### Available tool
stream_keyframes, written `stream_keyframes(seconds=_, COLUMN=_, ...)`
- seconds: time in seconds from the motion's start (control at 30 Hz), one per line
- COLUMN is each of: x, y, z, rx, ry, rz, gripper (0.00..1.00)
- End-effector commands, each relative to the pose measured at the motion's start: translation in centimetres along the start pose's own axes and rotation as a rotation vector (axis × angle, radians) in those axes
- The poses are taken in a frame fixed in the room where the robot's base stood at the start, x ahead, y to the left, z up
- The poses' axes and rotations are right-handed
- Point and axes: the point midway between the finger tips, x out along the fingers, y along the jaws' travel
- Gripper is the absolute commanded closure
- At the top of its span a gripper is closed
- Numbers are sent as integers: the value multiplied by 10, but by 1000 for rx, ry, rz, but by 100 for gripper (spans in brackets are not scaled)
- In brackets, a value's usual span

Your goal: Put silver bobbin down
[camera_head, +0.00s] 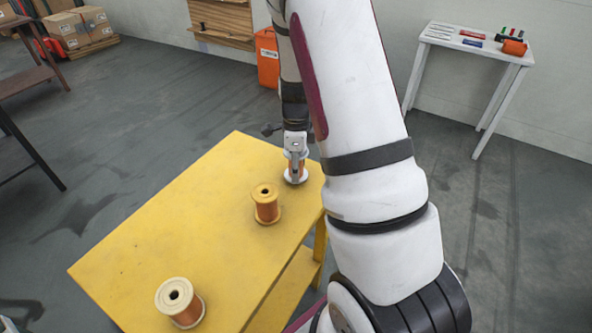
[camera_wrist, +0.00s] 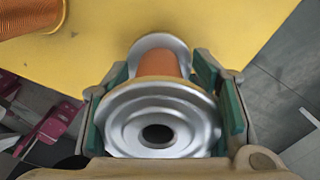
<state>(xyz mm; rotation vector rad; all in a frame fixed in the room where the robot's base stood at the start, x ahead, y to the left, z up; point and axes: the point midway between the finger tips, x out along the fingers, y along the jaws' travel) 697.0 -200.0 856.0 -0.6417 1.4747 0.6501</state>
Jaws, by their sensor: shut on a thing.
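The silver bobbin (camera_head: 296,175) has silver flanges and copper-coloured winding. It is upright at the far right corner of the yellow table (camera_head: 150,240). My gripper (camera_head: 294,158) comes down on it from above and is shut on it. In the wrist view the bobbin's silver top flange (camera_wrist: 158,122) sits between the green-padded fingers of my gripper (camera_wrist: 165,110). Its lower flange (camera_wrist: 158,42) shows against the yellow tabletop. I cannot tell whether the lower flange touches the table.
A copper-wound bobbin with tan flanges (camera_head: 266,204) stands close by on the table. Another pale-flanged bobbin (camera_head: 180,302) stands at the near left. The table between them is bare. A white side table (camera_head: 470,45) with tools stands at the back right.

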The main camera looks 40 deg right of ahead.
Motion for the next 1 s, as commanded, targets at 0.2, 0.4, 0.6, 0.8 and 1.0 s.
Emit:
stream_keyframes(seconds=0.2, x=17, y=0, z=0, rx=0, ry=0, rz=-1, gripper=78)
stream_keyframes(seconds=0.4, x=18, y=0, z=0, rx=0, ry=0, rz=-1, gripper=78)
stream_keyframes(seconds=0.6, x=20, y=0, z=0, rx=0, ry=0, rz=0, gripper=27)
stream_keyframes(seconds=0.8, x=20, y=0, z=0, rx=0, ry=0, rz=0, gripper=27)
stream_keyframes(seconds=1.0, x=14, y=0, z=0, rx=0, ry=-1, rz=-2, gripper=27)
